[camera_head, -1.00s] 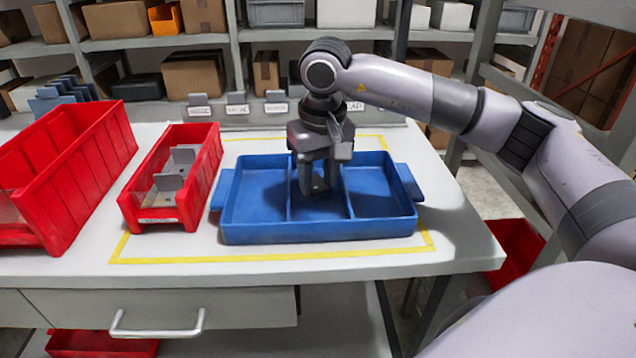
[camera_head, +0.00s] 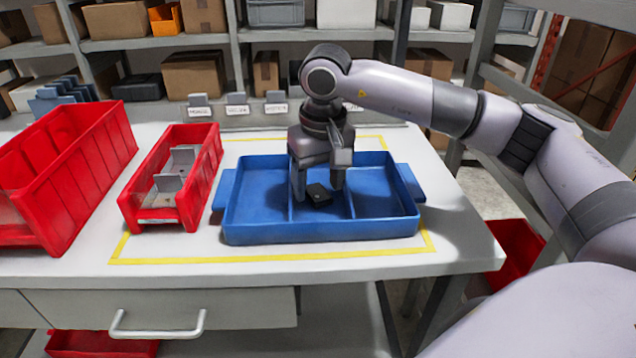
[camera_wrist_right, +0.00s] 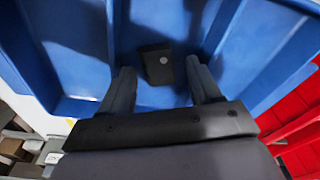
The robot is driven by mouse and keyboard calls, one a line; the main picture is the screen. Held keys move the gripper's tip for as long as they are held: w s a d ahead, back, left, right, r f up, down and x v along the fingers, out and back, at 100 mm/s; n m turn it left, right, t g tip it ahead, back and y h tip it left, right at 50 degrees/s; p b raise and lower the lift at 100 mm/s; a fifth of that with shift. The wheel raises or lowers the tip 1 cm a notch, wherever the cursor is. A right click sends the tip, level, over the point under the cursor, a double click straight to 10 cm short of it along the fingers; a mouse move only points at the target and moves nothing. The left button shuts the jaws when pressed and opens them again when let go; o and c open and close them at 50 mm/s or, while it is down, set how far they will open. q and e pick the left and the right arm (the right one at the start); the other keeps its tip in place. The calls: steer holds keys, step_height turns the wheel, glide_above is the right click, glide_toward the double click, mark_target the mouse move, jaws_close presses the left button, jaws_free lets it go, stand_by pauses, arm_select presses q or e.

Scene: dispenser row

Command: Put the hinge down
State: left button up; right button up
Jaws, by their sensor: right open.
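The hinge, a small black piece (camera_head: 319,194), lies in the middle compartment of the blue tray (camera_head: 265,237). In the right wrist view the black hinge (camera_wrist_right: 157,65) lies on the blue floor just beyond the fingertips, with a pale round spot on it. My right gripper (camera_head: 318,196) points down over the middle compartment with its fingers spread to either side of the hinge. The open fingers (camera_wrist_right: 160,72) are apart from the hinge in the wrist view. My left gripper is not in view.
A red bin with grey dividers (camera_head: 190,218) stands left of the tray, and a larger red bin (camera_head: 62,225) stands farther left. Small labelled holders (camera_head: 237,105) line the table's back edge. The tray's left and right compartments look empty.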

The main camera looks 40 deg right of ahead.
mark_target(322, 198)
step_height(322, 198, up, 11)
steer(key=s, duration=0.1)
steer(key=shift+s+a, duration=0.15)
steer(key=shift+s, duration=0.05)
stand_by(0.5)
